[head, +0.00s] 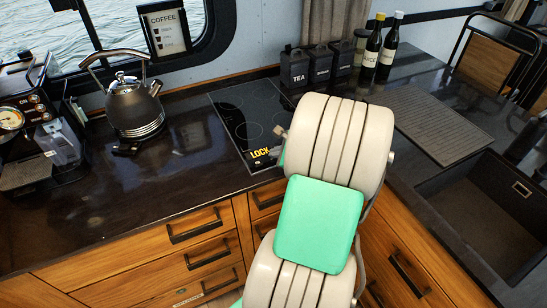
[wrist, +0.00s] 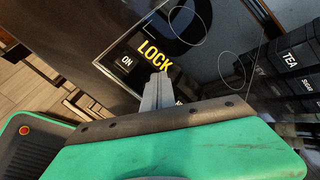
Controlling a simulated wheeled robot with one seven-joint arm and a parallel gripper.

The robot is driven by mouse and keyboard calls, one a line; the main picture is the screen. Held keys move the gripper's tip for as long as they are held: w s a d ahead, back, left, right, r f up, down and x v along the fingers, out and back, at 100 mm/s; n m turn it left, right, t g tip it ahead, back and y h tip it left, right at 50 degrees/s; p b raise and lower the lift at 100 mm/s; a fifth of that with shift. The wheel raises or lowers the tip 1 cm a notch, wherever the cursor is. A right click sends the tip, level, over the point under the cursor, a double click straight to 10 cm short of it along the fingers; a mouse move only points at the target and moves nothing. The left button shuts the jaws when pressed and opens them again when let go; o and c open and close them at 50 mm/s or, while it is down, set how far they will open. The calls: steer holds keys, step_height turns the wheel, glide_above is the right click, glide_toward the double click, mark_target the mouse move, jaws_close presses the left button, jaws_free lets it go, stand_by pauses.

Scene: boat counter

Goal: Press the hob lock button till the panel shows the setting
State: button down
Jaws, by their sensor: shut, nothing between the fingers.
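The black glass hob (head: 237,112) is set into the counter, with a yellow LOCK label (head: 259,153) at its front edge. In the wrist view the hob (wrist: 205,75) carries the large yellow word LOCK (wrist: 155,54) beside a small dark panel (wrist: 127,62) reading ON in white. My gripper (wrist: 158,78) is shut and empty, its fingertips overlapping the lower edge of the LOCK lettering. I cannot tell whether they touch the glass. In the head view my gripper (head: 281,133) is at the hob's right front side, partly hidden by my arm. No separate button outline is clear.
A kettle (head: 134,108) stands left of the hob, with a coffee machine (head: 35,125) farther left. Black canisters (head: 296,70) and bottles (head: 386,50) stand behind. A ribbed mat (head: 435,122) and sink (head: 490,205) lie right.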

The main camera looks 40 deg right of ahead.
steer(key=shift+r+p, duration=0.85)
steer(key=shift+p, duration=0.05)
step_height(320, 180, up, 5)
steer(key=p, duration=0.4)
steer(key=shift+p, duration=0.35)
